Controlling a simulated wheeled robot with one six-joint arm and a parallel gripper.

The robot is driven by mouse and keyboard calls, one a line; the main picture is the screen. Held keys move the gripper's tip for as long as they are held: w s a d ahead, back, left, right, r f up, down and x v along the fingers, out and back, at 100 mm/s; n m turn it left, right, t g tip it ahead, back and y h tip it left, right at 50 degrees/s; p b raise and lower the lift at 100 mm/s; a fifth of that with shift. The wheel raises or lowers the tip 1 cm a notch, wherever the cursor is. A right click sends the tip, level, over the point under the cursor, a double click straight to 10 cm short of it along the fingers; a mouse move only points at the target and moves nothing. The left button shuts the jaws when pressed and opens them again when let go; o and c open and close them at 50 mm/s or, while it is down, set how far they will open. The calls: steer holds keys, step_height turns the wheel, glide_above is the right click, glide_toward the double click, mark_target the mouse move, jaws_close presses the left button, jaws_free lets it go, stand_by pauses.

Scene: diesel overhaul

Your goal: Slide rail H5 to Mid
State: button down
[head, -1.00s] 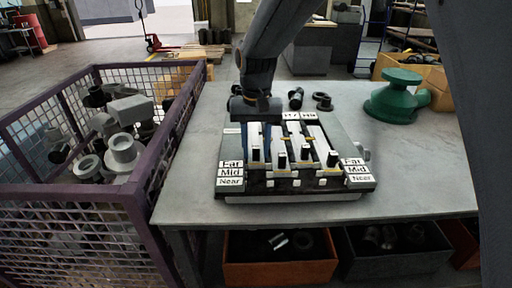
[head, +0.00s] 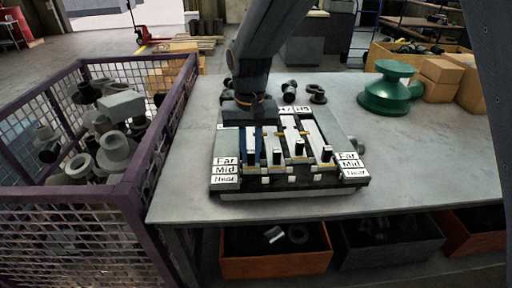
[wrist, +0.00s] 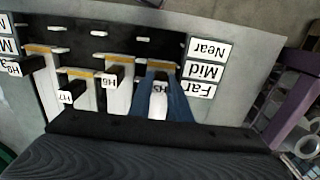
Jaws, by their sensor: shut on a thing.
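The slide fixture (head: 290,192) sits on the table, with several pale rails that carry black upright handles and yellow marks. Far, Mid and Near labels stand at both sides. Rail H5 is the leftmost in the head view, and its handle (head: 250,158) stands near the front. My gripper (wrist: 160,98) has its blue fingers shut on the H5 handle, either side of its label in the wrist view. The H5 yellow mark (wrist: 161,65) appears close to the Mid label (wrist: 203,71); exact alignment is hard to tell. Handles H6 (wrist: 107,80) and H7 (wrist: 66,96) stand beside it.
A purple mesh crate (head: 130,190) of metal parts stands left of the table. A green flanged part (head: 388,92) and cardboard boxes (head: 440,72) are at the right. Dark pipe fittings (head: 317,94) lie behind the fixture.

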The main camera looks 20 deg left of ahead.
steer(key=c, duration=1.6)
jaws_free()
steer(key=shift+c, duration=0.2)
step_height(320, 180, up, 8)
steer(key=shift+f+b, duration=0.1)
steer(key=shift+b, duration=0.9)
